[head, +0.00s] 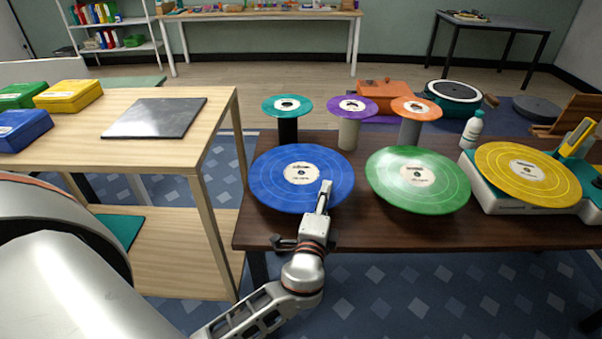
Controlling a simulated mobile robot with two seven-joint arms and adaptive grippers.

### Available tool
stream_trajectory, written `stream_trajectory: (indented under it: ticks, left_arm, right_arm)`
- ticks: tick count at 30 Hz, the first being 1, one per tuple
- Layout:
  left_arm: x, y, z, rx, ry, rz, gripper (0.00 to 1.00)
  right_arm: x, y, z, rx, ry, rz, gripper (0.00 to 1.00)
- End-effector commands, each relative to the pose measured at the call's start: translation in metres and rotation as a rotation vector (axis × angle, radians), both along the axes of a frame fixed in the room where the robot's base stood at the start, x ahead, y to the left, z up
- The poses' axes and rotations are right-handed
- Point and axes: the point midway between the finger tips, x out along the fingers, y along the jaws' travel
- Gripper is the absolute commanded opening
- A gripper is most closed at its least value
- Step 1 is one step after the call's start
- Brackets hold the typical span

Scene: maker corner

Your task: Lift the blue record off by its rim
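The blue record (275,178) is a large disc with a cream label, at the left end of the dark brown table (487,233). It appears raised above the tabletop; what is under it is hidden. My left gripper (324,197) is at the record's front right rim. A slim finger overlaps the record's face between label and rim in the head view. I cannot tell whether the other finger is under the rim or whether the gripper grips it. My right gripper is out of view.
A green record (400,192) is close on the right, then a yellow record (505,187) on a turntable. Small teal (272,105), purple (363,110) and orange (428,112) discs stand on posts behind. A white bottle (472,130) stands between. A wooden table (217,117) is at left.

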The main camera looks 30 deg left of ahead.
Motion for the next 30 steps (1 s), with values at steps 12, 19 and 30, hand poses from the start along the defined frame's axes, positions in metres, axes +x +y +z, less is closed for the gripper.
stream_trajectory:
  ticks: [12, 19, 30]
  left_arm:
    - [0.0131, 0.0046, -0.0014, -0.002, 0.002, 0.000, 0.19]
    - [0.0129, 0.0045, -0.0013, -0.002, 0.002, 0.000, 0.00]
    - [0.0132, 0.0046, 0.0064, -0.002, -0.002, 0.001, 0.00]
  right_arm:
    - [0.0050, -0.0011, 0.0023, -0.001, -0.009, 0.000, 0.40]
    - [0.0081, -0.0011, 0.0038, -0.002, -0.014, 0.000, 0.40]
    - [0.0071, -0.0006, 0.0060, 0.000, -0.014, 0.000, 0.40]
